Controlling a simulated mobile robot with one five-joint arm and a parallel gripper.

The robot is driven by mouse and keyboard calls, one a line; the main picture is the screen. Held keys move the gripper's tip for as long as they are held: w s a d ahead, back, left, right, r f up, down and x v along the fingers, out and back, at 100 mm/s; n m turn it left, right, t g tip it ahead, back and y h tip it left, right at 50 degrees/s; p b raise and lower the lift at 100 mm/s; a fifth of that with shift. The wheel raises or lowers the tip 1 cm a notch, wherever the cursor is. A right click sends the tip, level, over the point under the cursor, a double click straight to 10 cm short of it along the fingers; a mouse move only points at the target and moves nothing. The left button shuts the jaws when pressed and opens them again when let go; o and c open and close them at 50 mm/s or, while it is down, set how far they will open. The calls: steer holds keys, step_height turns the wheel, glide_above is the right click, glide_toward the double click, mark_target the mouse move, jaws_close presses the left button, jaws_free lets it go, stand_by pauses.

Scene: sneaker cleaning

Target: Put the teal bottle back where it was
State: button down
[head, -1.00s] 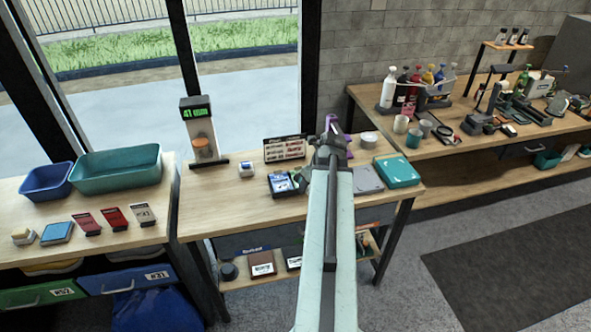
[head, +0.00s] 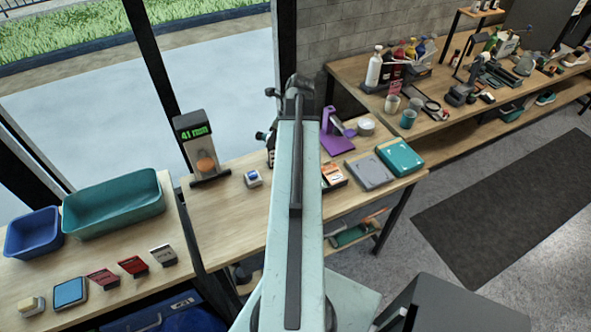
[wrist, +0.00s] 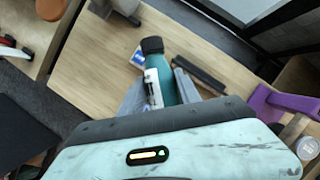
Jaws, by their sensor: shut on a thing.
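The teal bottle (wrist: 162,72) with a black cap and a pale label shows in the wrist view. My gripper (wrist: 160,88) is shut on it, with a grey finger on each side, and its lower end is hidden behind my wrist. The wood tabletop lies behind the bottle in that view; I cannot tell its exact height above it. In the head view my arm reaches up over the middle table (head: 232,222), and the bottle and fingers are hidden behind it.
A purple stand (head: 334,142), a grey box (head: 370,170) and a teal case (head: 400,157) sit right of my arm. A display stand (head: 197,147) is at left, beside teal (head: 115,205) and blue (head: 33,232) bins. The back-right bench holds several bottles (head: 374,68).

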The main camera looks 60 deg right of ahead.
step_height(320, 180, down, 18)
steer(key=b, duration=1.7)
steer(key=shift+s+f+b, duration=0.15)
steer(key=shift+b, duration=0.2)
steer(key=shift+r, duration=0.25)
steer(key=shift+f, duration=0.2)
steer(key=c, duration=1.1)
jaws_free()
steer(key=shift+r, duration=0.15)
